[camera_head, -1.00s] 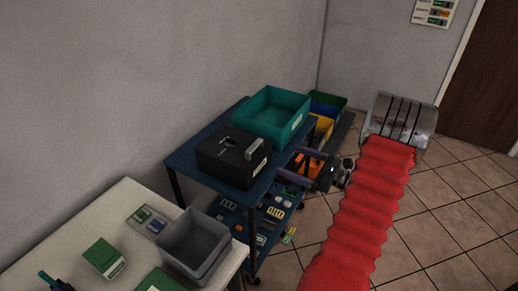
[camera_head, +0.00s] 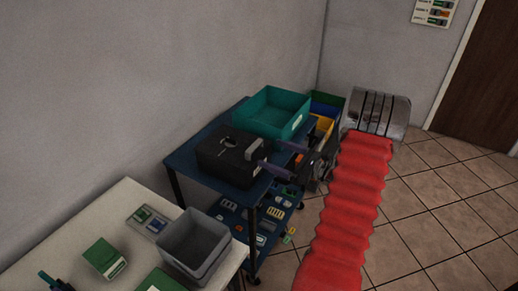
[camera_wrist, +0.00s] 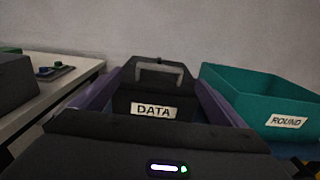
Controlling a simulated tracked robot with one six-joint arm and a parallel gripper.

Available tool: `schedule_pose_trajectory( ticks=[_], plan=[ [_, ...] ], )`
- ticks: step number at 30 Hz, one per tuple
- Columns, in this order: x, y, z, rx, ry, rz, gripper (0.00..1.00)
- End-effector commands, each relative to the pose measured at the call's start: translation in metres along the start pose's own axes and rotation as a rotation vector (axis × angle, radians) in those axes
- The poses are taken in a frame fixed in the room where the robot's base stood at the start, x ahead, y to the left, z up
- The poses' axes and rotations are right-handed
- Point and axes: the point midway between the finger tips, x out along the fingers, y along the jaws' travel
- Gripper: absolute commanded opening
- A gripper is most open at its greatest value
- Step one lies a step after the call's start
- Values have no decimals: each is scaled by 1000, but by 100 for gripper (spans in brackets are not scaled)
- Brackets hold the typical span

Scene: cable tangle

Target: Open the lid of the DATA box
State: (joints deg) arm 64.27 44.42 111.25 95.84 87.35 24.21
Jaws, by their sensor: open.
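The black DATA box (camera_head: 222,158) stands on the blue cart's top with its lid shut. A grey handle (camera_head: 253,152) is on its front edge, and a round grey mark shows on its lid. In the wrist view the box's white DATA label (camera_wrist: 153,110) faces me, below the grey handle (camera_wrist: 159,74). My gripper (camera_head: 270,154) is open and empty at the front of the box. Its purple fingers reach forward on the left and right of the box in the wrist view. I cannot tell whether they touch it.
A teal ROUND bin (camera_head: 272,112) stands right behind the box on the blue cart (camera_head: 184,160), close to my right finger. A white table (camera_head: 121,198) with a grey bin (camera_head: 194,245) and green boxes is at the left. Loose parts lie on the cart's lower shelf.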

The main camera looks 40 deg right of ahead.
Motion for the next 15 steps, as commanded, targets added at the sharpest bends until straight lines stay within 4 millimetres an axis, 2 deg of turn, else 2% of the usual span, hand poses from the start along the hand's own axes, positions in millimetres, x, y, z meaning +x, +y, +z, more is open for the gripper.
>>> schedule_pose_trajectory(
  ticks=[9, 15],
  plan=[
    [50, 1, 0, -1, -1, 3, 94],
    [67, 0, 0, 0, 0, 1, 94]
  ],
)
